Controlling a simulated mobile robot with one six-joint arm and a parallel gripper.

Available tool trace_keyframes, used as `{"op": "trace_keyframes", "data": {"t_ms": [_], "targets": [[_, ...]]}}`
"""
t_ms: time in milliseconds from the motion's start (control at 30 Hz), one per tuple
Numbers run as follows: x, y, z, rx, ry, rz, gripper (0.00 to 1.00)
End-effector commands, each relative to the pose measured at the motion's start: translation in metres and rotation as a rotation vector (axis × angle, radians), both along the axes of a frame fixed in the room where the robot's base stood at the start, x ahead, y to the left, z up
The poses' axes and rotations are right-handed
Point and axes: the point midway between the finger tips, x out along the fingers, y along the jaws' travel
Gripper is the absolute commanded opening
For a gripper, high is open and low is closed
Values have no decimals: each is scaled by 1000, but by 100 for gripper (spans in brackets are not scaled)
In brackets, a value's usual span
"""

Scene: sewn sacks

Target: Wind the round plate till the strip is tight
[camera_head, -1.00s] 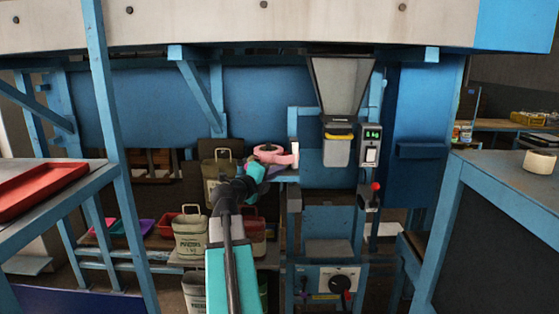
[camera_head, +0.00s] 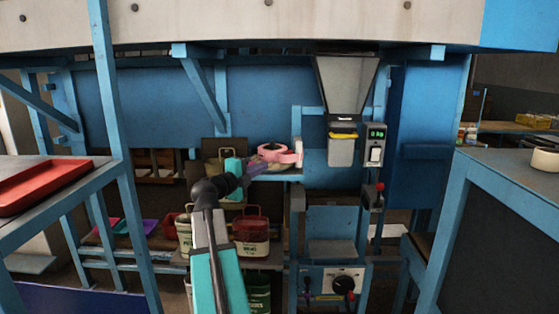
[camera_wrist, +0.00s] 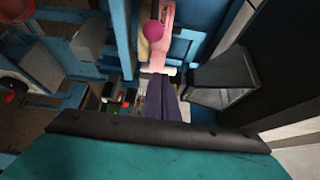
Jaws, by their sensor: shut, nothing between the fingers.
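A pink band (camera_head: 280,153) curves round on a small blue shelf left of the hopper; it looks like the strip around a low round holder. In the wrist view the pink strip (camera_wrist: 160,52) runs up the picture, with a magenta ball knob (camera_wrist: 153,31) in front of a pale surface. I cannot make out the whole round plate, nor how tight the strip is. My gripper's purple fingers (camera_head: 257,167) are shut and empty, just left of the pink band. In the wrist view the fingers (camera_wrist: 163,98) lie together below the strip; contact is not clear.
A hopper (camera_head: 345,85) and a switch box (camera_head: 376,145) stand right of the shelf. A red-knobbed lever (camera_head: 378,188) is below the box. Tables flank both sides, one with a red tray (camera_head: 42,185).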

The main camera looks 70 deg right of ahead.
Motion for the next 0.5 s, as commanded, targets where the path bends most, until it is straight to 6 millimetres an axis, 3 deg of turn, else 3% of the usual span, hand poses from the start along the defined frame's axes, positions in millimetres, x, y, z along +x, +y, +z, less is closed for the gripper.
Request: {"op": "trace_keyframes", "data": {"t_ms": [267, 500], "targets": [[-3, -16, 1, 0, 0, -2, 0], [-9, -47, 2, 1, 0, -2, 0]]}}
